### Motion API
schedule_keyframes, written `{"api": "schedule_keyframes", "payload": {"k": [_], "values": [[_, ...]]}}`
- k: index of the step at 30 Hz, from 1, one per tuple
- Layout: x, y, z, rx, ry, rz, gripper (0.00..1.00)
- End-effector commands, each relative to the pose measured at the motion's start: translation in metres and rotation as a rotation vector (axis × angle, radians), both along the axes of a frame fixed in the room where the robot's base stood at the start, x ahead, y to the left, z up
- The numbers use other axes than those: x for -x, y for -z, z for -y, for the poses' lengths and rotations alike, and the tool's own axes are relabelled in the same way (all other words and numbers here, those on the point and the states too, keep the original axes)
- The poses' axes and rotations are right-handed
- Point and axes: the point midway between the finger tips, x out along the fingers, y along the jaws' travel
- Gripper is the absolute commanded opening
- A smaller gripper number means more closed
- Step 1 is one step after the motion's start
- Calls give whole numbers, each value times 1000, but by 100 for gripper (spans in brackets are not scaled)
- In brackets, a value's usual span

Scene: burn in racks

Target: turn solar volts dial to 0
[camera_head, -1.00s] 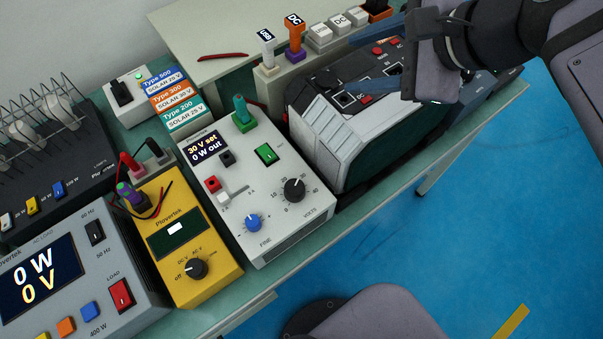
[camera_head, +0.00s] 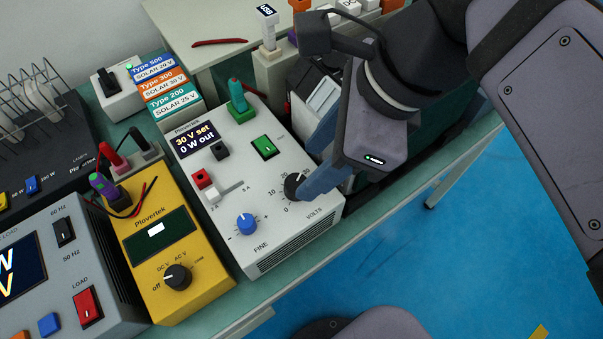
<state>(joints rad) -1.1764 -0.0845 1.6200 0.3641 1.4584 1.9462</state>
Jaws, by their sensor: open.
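The solar supply (camera_head: 235,170) is a white box. Its display (camera_head: 195,139) reads "30 V set, 0 W out". The black volts dial (camera_head: 293,185) sits at the lower right of its panel, beside a printed scale and the word VOLTS. My gripper (camera_head: 307,171) is open, its two blue fingers pointing down-left at the dial. One finger is above the dial in the picture; the other overlaps its right side. I cannot tell whether either finger touches it. The dial's right part and the upper end of its scale are hidden.
The blue fine dial (camera_head: 246,224) and a green switch (camera_head: 265,147) are on the same panel. A yellow Plovertek meter (camera_head: 170,245) stands to the left. A white and black unit (camera_head: 318,98) is partly behind my arm. Open floor lies at right.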

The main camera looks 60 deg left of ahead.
Motion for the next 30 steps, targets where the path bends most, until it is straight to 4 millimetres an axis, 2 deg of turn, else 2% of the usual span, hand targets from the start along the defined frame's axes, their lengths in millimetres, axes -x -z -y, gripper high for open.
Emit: {"api": "schedule_keyframes", "payload": {"k": [1, 6, 12, 23, 24, 29, 30], "values": [[2, 9, -1, 3, -1, -1, 47], [9, 30, -7, 2, -2, -1, 47], [13, 46, -13, 1, 0, -1, 47], [14, 50, -14, 0, 0, 0, 47], [14, 50, -14, 0, 0, 0, 44], [14, 50, -14, 0, 0, 0, 6], [14, 50, -14, 0, 0, 0, 6]]}}
